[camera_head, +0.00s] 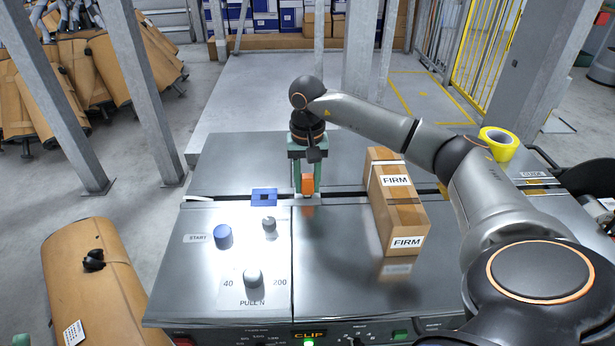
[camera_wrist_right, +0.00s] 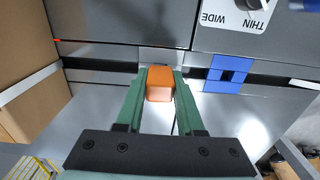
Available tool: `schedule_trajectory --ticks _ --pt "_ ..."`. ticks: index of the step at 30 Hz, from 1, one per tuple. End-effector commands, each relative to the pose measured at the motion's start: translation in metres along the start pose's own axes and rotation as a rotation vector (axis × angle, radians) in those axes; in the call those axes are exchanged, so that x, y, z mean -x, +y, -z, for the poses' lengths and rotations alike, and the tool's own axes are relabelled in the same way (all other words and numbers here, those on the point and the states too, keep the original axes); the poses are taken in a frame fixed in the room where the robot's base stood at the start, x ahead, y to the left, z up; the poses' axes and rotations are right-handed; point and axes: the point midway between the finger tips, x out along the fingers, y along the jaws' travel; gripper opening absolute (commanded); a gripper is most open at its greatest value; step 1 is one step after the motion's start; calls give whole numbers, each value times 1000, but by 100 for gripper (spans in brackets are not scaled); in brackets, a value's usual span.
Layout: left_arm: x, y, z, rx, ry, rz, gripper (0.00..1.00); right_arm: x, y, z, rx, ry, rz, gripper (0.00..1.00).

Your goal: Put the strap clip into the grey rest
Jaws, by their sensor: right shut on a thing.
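The strap clip appears to be the small orange block (camera_head: 307,184). My right gripper (camera_head: 306,186), with green fingers, points down and is shut on it. The wrist view also shows the orange block (camera_wrist_right: 160,84) between the fingertips. The grey rest appears to be the light grey piece (camera_head: 303,200) set in the dark slot across the bench, right by the block. Its edge shows just beyond the block in the wrist view (camera_wrist_right: 161,56). I cannot tell whether block and rest touch. My left gripper is not in view.
A blue holder (camera_head: 264,197) sits on the slot to the left. A cardboard box marked FIRM (camera_head: 400,205) stands to the right. A yellow tape roll (camera_head: 499,141) lies at the far right. Knobs (camera_head: 223,236) are on the front left panel.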

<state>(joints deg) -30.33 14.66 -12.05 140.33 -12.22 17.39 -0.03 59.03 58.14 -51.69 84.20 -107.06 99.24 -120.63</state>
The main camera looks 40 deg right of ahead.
Motion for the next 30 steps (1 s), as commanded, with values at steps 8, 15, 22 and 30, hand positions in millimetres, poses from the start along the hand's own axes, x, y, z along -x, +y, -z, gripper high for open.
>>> schedule_trajectory --ticks 8,15,22,30 --pt "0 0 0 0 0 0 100 0 0 0 -1 0 0 0" --pt "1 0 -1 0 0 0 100 -3 0 0 -1 0 0 0" --pt "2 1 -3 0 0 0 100 -8 0 0 -1 0 0 0" --pt "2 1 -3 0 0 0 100 -9 0 0 -1 0 0 52"
